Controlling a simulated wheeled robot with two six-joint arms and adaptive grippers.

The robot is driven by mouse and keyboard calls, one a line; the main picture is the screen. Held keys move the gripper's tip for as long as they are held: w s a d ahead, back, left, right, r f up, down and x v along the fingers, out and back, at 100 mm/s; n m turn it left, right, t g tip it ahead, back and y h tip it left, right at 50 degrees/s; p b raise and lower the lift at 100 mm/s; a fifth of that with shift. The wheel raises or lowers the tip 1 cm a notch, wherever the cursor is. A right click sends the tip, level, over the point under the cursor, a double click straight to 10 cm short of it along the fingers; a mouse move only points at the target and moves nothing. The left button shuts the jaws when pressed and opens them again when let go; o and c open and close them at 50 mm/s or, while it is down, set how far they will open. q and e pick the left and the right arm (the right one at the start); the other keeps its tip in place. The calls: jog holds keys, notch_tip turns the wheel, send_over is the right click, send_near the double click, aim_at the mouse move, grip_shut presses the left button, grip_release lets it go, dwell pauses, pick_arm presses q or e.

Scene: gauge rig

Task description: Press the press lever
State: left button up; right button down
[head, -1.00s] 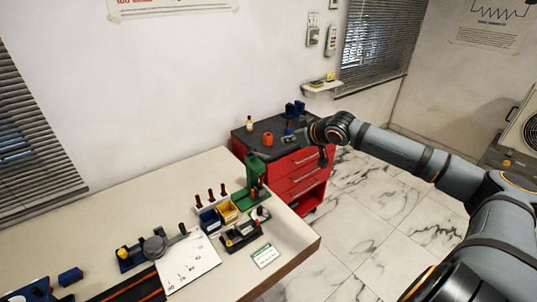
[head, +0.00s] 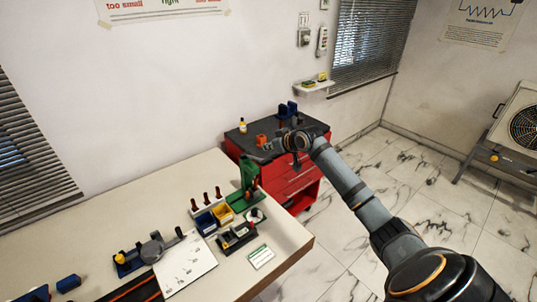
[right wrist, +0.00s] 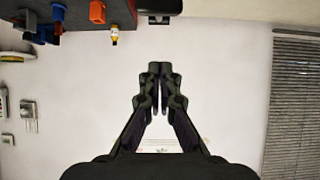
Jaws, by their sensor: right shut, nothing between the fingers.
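A green press (head: 247,174) stands upright near the far right corner of the table, on a green base. A dark handle-like part shows at its right side; its lever is too small to make out clearly. My right gripper (head: 269,148) is up and to the right of the press, in front of the red cabinet in the picture, and apart from the press. In the right wrist view my right gripper (right wrist: 160,76) is shut and empty, with the pale wall behind it. The press cannot be made out there. My left gripper is not in view.
The table (head: 130,205) holds a blue bin (head: 205,223), a yellow bin (head: 222,213), a black holder (head: 236,236) and a white sheet (head: 186,264). A red cabinet (head: 290,185) with an orange part on top stands behind. The table's back left is clear.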

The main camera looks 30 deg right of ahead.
aim_at(268, 163)
jog(key=shift+x, duration=0.95)
jog(key=f+p, duration=0.1)
jog(key=s+f, duration=0.1)
jog(key=shift+f+p, duration=0.25)
jog(key=shift+p, duration=0.1)
jog(key=shift+s+d+f, duration=0.1)
jog(key=shift+s+f, duration=0.25)
jog(key=shift+f, duration=0.2)
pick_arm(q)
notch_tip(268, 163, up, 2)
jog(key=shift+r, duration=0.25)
pick_arm(e)
jog(key=shift+w+f, duration=0.1)
jog(key=shift+w, duration=0.05)
